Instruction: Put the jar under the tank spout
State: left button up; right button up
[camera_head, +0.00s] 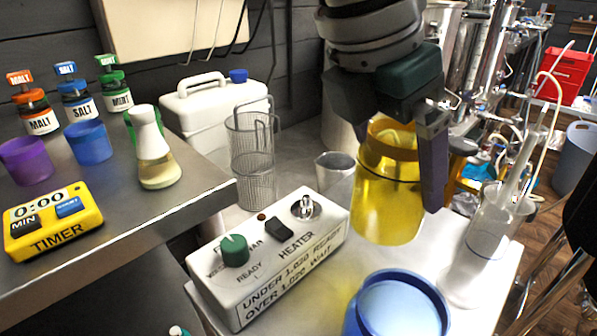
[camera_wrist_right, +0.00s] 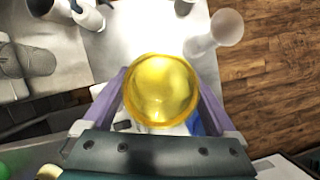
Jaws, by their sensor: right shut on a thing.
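A clear yellow jar (camera_head: 388,205) stands out near the middle right of the head view. My right gripper (camera_head: 398,170) comes down from above and is shut on the jar, with a purple finger on its near right side. In the right wrist view the round yellow jar (camera_wrist_right: 162,92) sits between both purple fingers (camera_wrist_right: 160,100). The jar looks upright; I cannot tell whether its base touches the pale surface below. No tank spout can be clearly made out; steel vessels (camera_head: 468,60) stand behind. My left gripper is not in view.
A white heater box (camera_head: 270,262) lies left of the jar, with a small glass beaker (camera_head: 335,178) close beside it. A blue container (camera_head: 398,305) is in front. A glass cylinder (camera_head: 490,235) stands right. A wire basket (camera_head: 252,165) and white jerrycan (camera_head: 205,115) are behind left.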

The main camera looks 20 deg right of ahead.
aim_at(383, 224)
notch_tip(383, 224, down, 8)
jog(key=shift+r+b, duration=0.15)
jog(key=shift+b, duration=0.65)
jog(key=o, duration=1.2)
jog(key=shift+o, duration=0.2)
